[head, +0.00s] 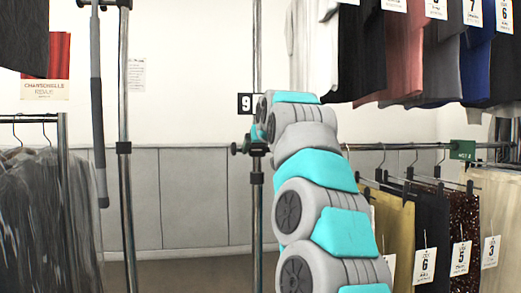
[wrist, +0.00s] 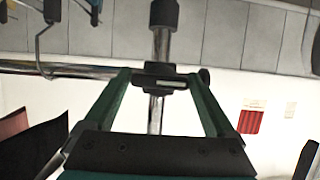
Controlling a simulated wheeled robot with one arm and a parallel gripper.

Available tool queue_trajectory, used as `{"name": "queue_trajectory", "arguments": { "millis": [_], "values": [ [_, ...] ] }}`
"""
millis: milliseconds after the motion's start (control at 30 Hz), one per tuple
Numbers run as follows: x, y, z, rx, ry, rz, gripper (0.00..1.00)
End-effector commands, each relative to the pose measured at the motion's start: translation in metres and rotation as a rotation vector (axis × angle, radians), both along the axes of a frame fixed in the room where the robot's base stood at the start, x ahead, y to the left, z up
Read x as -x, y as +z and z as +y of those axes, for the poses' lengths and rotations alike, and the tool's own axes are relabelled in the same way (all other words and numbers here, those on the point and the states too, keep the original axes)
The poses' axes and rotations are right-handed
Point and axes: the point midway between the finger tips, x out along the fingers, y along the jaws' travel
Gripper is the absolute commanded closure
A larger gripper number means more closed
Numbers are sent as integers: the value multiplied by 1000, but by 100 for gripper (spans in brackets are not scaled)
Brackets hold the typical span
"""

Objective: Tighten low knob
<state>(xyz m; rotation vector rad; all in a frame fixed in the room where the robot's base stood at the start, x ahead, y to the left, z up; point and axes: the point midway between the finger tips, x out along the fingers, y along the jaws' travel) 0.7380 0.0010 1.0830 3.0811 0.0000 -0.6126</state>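A black clamp (head: 256,149) sits on the chrome upright, with a dark round knob (head: 234,149) sticking out to its left. In the wrist view, which looks upside down, the clamp (wrist: 160,82) shows just beyond my fingertips, and a dark knob (wrist: 205,76) shows at its right end. My gripper (wrist: 160,77) is open, its two dark green fingers apart with nothing held between them. The right finger's tip is close to the knob; I cannot tell whether they touch. In the head view my arm hides most of the gripper.
Clothes on hangers (head: 425,225) with number tags fill the right rack, below a rail (head: 400,146). More garments (head: 425,50) hang above. A second upright (head: 125,150) and dark clothes (head: 45,215) stand at left. Floor between the racks looks clear.

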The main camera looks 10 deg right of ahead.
Motion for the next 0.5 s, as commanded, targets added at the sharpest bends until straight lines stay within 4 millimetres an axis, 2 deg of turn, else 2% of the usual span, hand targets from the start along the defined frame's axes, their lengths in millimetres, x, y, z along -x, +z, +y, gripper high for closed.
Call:
{"name": "queue_trajectory", "arguments": {
  "millis": [67,500],
  "values": [
    [0,0,0,0,0,0,20],
    [0,0,0,0,0,0,70]
  ]
}}
